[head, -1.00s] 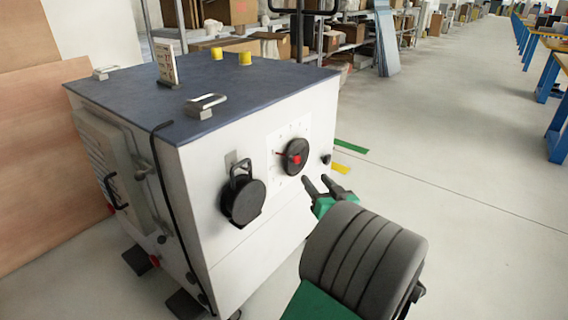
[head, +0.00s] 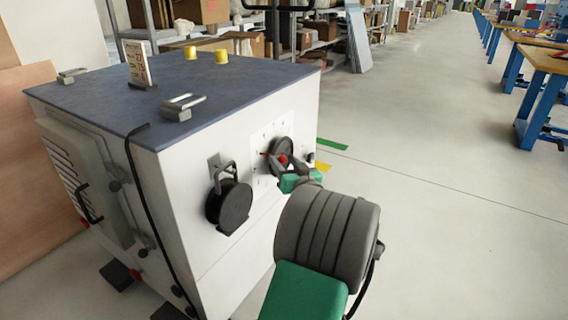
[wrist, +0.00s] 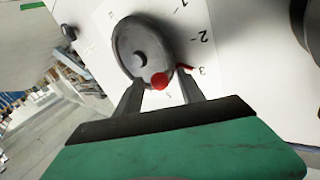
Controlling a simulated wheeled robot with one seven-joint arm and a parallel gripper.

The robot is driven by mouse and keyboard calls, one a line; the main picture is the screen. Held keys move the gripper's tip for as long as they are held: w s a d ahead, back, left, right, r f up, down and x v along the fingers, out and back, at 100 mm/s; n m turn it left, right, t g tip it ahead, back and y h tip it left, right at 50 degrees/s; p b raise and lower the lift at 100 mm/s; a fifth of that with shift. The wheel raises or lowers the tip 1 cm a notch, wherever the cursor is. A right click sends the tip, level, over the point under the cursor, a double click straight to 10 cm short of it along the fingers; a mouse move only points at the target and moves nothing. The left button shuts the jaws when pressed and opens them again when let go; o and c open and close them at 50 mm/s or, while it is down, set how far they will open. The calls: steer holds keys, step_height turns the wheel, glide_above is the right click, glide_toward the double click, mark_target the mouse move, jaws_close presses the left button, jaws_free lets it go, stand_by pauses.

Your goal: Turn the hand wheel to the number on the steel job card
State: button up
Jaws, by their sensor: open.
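The dark round hand wheel (head: 278,150) is on the white front of the cabinet. It fills the upper middle of the wrist view (wrist: 128,42), with a grey hub and a red knob (wrist: 159,81) at its rim. A red pointer (wrist: 186,67) lies beside the printed 3; 1 and 2 show further along the dial plate (wrist: 196,22). My gripper (wrist: 158,88) is open, its fingers on either side of the red knob; contact cannot be told. It is at the wheel in the head view (head: 286,172). The job card (head: 136,62) stands on the cabinet top, its red-marked number too small to read.
A black round fitting with a handle (head: 229,203) sits left of the wheel. A small dark knob (wrist: 69,32) is on its other side. The cabinet top (head: 230,85) carries metal handles and yellow caps. Open floor (head: 430,170) lies to the right, with blue benches beyond.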

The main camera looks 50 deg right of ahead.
steer(key=shift+c, duration=0.4)
jaws_close()
stand_by(0.9)
